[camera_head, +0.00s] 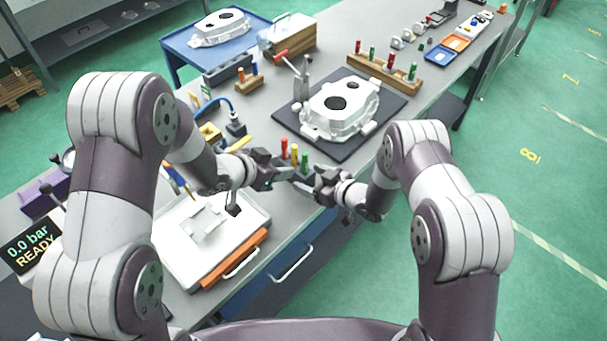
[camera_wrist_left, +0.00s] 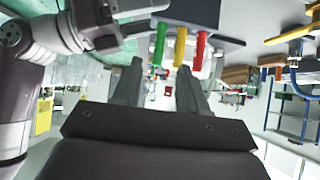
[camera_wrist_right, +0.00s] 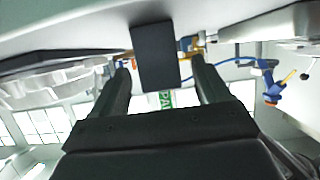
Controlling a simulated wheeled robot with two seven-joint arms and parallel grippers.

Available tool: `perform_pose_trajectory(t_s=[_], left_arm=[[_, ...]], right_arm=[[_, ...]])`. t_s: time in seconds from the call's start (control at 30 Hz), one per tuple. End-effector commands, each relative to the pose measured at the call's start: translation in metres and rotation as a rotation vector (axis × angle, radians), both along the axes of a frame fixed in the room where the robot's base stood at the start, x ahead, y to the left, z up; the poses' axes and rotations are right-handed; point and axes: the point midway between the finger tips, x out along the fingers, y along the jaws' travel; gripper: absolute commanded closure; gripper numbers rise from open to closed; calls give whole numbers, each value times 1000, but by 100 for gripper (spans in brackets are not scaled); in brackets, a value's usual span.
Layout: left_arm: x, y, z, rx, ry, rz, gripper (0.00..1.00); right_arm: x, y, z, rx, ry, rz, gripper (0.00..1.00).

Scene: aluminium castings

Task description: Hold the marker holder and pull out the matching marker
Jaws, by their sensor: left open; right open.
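A red marker (camera_head: 284,149), a yellow marker (camera_head: 294,153) and a green marker (camera_head: 305,161) stand in a row near the table's front edge. They also show in the left wrist view: green (camera_wrist_left: 159,44), yellow (camera_wrist_left: 180,46), red (camera_wrist_left: 199,50). Their dark holder (camera_wrist_right: 155,57) shows as a block between the right fingers in the right wrist view; in the head view it is mostly hidden by the grippers. My left gripper (camera_head: 284,173) is open beside the markers, its fingers apart and empty. My right gripper (camera_head: 304,179) is open around or just before the holder; contact cannot be told.
An aluminium casting (camera_head: 340,106) lies on a dark mat (camera_head: 390,101) behind the markers. A wooden rack (camera_head: 384,72) with red and green pegs stands beyond. A white tray (camera_head: 180,262) with an orange-edged front lies at left. The table's front edge runs close under both grippers.

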Motion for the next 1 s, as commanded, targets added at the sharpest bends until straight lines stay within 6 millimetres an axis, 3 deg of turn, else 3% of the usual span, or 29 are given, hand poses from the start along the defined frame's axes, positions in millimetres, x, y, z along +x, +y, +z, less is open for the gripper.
perform_pose_trajectory(t_s=[0.23, 0.6, 0.77, 0.8, 0.83, 0.87, 0.9, 1.0], left_arm=[[0, 0, 0, 0, 0, 0, 57], [0, 0, 0, 0, 0, 0, 57], [0, 0, 0, 0, 0, 0, 57], [0, 0, 0, 0, 0, 0, 57], [0, 0, 0, 0, 0, 0, 57], [0, 0, 0, 0, 0, 1, 67], [2, 1, 1, 9, -4, 5, 70], [22, 13, 5, 100, -36, 55, 70]], right_arm=[[28, 29, -17, -2, 1, 1, 24], [34, 34, -20, 0, 1, -1, 24], [34, 34, -20, -1, 0, -1, 77], [34, 34, -20, -1, 0, -1, 83], [34, 34, -20, -1, 0, -1, 83], [34, 34, -20, -1, 0, -1, 83], [34, 34, -20, -2, 1, -1, 82], [34, 34, -20, -1, 0, -1, 82]])
